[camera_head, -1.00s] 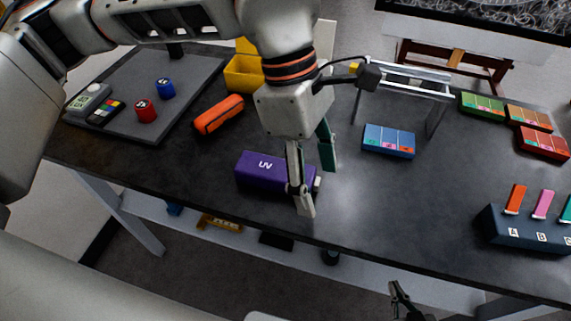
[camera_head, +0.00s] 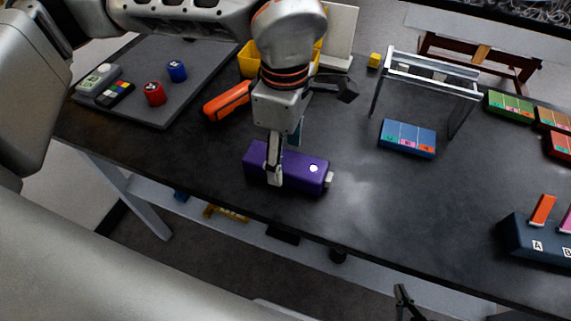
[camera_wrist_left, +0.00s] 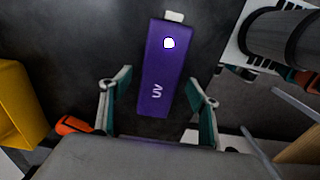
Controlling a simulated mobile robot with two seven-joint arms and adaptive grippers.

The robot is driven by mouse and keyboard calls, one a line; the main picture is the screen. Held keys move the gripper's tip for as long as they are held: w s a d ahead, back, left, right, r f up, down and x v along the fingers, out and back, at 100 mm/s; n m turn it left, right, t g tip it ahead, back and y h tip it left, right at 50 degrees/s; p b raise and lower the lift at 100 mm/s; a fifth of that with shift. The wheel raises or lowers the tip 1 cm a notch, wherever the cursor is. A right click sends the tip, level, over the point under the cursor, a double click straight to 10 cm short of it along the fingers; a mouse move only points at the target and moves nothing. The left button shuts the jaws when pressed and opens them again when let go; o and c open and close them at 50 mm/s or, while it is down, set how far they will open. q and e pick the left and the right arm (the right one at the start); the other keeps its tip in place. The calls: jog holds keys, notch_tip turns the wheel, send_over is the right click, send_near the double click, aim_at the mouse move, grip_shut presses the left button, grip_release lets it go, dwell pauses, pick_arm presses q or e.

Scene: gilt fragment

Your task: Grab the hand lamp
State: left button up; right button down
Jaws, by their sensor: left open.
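The hand lamp, a purple block (camera_head: 300,176) with a white round spot and a pale end, lies on the dark table near its front edge. In the left wrist view the lamp (camera_wrist_left: 160,65) shows its "UV" mark. My left gripper (camera_head: 284,160) is open over the lamp's left part, one finger on the near side and one on the far side. In the left wrist view the left gripper's fingers (camera_wrist_left: 158,108) stand apart with a gap on each side of the lamp. My right gripper (camera_head: 402,300) shows only partly at the bottom edge, below the table.
An orange case (camera_head: 228,101) and a yellow bin (camera_head: 249,60) lie behind left. A grey tray (camera_head: 150,65) holds red and blue cylinders. A blue box (camera_head: 408,138) and a clear stand (camera_head: 435,62) are right. The table right of the lamp is free.

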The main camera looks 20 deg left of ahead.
pick_arm(q)
jog(key=shift+f, duration=0.2)
jog(key=c, duration=1.4)
jog(key=shift+c, duration=0.2)
jog(key=shift+r, duration=0.15)
